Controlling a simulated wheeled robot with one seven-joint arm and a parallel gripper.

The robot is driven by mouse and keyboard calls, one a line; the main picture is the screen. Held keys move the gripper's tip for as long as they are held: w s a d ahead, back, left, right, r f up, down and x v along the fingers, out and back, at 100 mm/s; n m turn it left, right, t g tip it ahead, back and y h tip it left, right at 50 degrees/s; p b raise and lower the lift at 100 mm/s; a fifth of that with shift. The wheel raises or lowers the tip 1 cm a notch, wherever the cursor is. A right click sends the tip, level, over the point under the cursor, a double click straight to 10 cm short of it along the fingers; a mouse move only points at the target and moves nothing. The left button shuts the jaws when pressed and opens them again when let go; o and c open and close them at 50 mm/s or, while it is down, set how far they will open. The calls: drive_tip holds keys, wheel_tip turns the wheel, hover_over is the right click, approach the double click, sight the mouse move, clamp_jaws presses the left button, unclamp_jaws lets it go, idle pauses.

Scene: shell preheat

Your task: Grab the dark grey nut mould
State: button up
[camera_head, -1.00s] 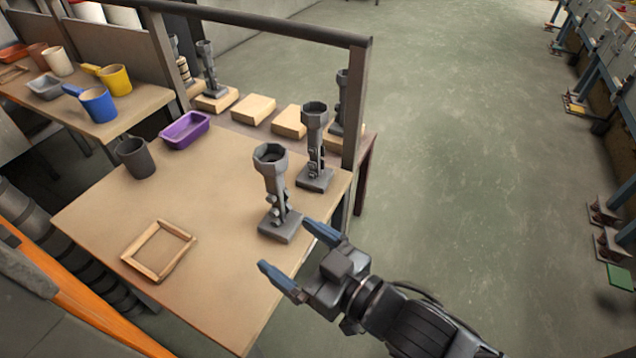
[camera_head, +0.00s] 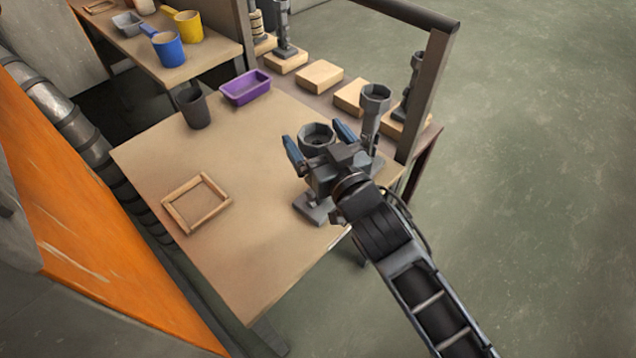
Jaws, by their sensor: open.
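Two grey stands with hexagonal, nut-shaped cups on top are on the near table; I cannot tell their shades apart well. The nearer nut mould (camera_head: 313,210) stands upright on a square foot and is partly hidden behind my gripper. The other nut mould (camera_head: 374,104) stands just behind and to the right, its lower part hidden by my arm. My gripper (camera_head: 319,142) is open, its blue-tipped fingers on either side of the nearer mould's cup in the picture. I cannot tell whether they are level with it or above it. Nothing is held.
On the table (camera_head: 240,270) lie a wooden frame (camera_head: 182,222), a dark cup (camera_head: 194,108) and a purple tray (camera_head: 246,88). A post (camera_head: 424,95) and rail rise at the right. Wooden blocks (camera_head: 319,76) and more stands line the back. The table's front middle is clear.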

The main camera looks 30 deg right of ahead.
drive_tip(key=shift+w, duration=1)
clamp_jaws()
